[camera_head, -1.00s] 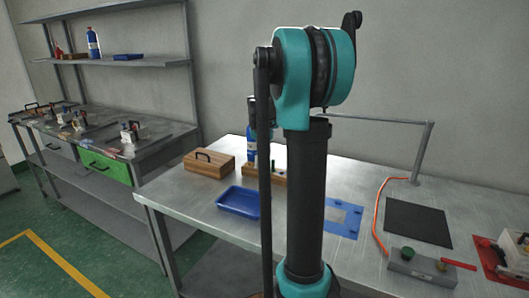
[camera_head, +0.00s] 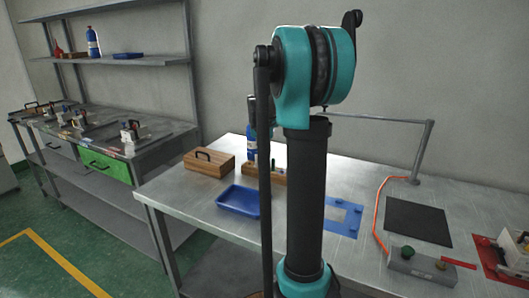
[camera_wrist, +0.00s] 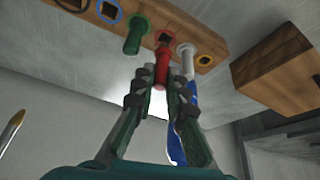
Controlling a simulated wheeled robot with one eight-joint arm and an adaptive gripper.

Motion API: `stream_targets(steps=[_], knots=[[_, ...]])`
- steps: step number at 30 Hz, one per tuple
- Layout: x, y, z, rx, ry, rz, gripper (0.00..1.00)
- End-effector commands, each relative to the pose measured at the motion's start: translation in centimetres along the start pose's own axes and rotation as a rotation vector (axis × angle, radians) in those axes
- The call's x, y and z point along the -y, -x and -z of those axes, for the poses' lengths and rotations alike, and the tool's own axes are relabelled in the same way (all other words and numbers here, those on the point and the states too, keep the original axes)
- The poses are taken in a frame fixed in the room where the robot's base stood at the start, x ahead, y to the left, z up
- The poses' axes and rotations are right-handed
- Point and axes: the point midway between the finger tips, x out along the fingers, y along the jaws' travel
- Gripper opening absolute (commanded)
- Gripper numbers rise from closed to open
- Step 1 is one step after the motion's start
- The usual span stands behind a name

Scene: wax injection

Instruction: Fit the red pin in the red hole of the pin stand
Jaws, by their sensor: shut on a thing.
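The wooden pin stand (camera_wrist: 215,46) crosses the top of the wrist view, with color-ringed holes along it. My gripper (camera_wrist: 158,90) is shut on the red pin (camera_wrist: 161,68). The pin's far end is close to the red-ringed hole (camera_wrist: 165,38); I cannot tell whether it has entered. A green pin (camera_wrist: 134,38) and a white pin (camera_wrist: 187,62) sit in their holes on either side. In the head view the stand (camera_head: 262,180) is partly hidden by my arm, and my gripper is hidden.
A blue bottle (camera_head: 252,145) stands close behind the stand. A wooden box with a handle (camera_head: 208,162) is to the left, and a blue tray (camera_head: 238,202) is in front. A blue plate (camera_head: 342,217), black mat (camera_head: 418,222) and button box (camera_head: 421,267) lie to the right.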

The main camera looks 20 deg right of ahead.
Motion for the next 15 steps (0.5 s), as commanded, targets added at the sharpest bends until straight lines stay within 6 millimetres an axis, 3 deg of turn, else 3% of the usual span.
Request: stream_targets(steps=[15], knots=[[0.01,-0.57,-0.23,0.0,0.0,0.0,0.0]])
